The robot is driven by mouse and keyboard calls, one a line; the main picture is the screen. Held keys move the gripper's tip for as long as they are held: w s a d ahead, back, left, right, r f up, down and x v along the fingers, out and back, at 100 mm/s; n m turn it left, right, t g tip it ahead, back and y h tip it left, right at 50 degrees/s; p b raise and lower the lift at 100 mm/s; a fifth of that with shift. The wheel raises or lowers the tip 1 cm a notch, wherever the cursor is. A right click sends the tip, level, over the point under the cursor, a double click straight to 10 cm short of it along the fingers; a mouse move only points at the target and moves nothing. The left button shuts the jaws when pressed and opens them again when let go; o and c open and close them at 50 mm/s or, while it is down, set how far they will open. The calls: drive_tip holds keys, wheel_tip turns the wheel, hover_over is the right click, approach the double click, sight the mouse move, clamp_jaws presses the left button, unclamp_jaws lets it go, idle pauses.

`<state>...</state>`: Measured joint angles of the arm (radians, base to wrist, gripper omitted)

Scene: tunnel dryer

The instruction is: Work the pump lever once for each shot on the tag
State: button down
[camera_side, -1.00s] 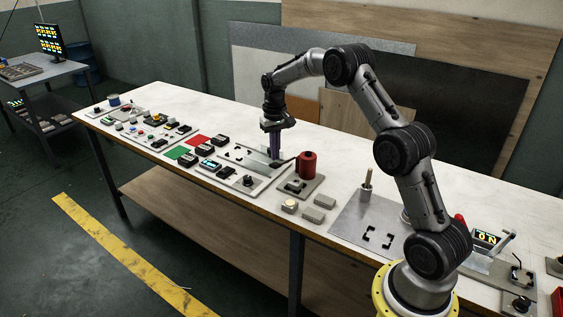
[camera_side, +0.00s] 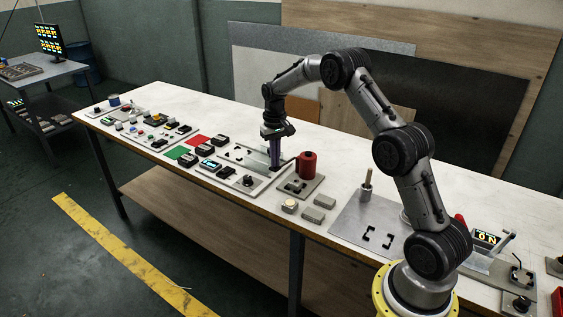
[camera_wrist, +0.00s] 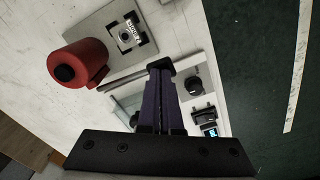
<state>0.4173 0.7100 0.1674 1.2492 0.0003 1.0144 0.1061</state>
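The pump is a red cylinder (camera_side: 307,165) on a grey plate (camera_side: 313,188); it also shows at upper left in the wrist view (camera_wrist: 82,63). Its thin lever (camera_wrist: 122,78) reaches from the red body toward my fingertips. My gripper (camera_side: 275,167) points down just left of the pump. In the wrist view its purple fingers (camera_wrist: 160,68) look closed together and overlap the lever's end, where a dark knob (camera_wrist: 187,66) shows. Whether they touch the lever is unclear. A small printed tag (camera_wrist: 128,34) lies in a dark-cornered holder on the plate; its print is too small to read surely.
A light panel with a black knob (camera_side: 248,180) lies left of the pump. Grey blocks (camera_side: 318,215) sit in front of the pump. A post (camera_side: 367,185) stands to the right.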

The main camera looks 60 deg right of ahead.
drive_tip(key=shift+f, duration=1.65)
drive_tip(key=shift+r, duration=4)
wheel_tip(320, 180, up, 4)
drive_tip(key=shift+f, duration=3.05)
drive_tip(key=shift+f, duration=0.15)
